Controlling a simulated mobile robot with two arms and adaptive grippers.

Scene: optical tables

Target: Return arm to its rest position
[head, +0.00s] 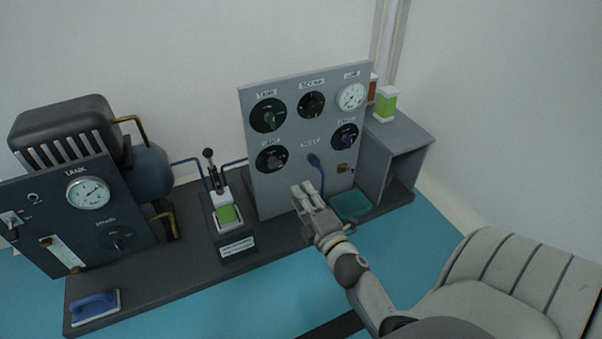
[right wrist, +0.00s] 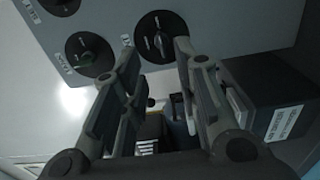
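My right gripper (head: 308,198) is in front of the grey control panel (head: 299,118), low and near its middle. In the right wrist view the right gripper (right wrist: 155,62) has its two fingers spread apart with nothing between them. A black dial (right wrist: 157,37) on the panel shows beyond the fingertips. In the head view the right forearm reaches up and left from the lower right. My left gripper and arm do not show in either view.
A dark bench (head: 180,262) carries a tank unit (head: 88,194), a lever press with a green block (head: 228,214), and a blue-handled tool (head: 95,306). A grey open shelf (head: 408,150) with a green-and-white container (head: 386,103) stands right of the panel. A teal tray (head: 351,205) lies beside the gripper.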

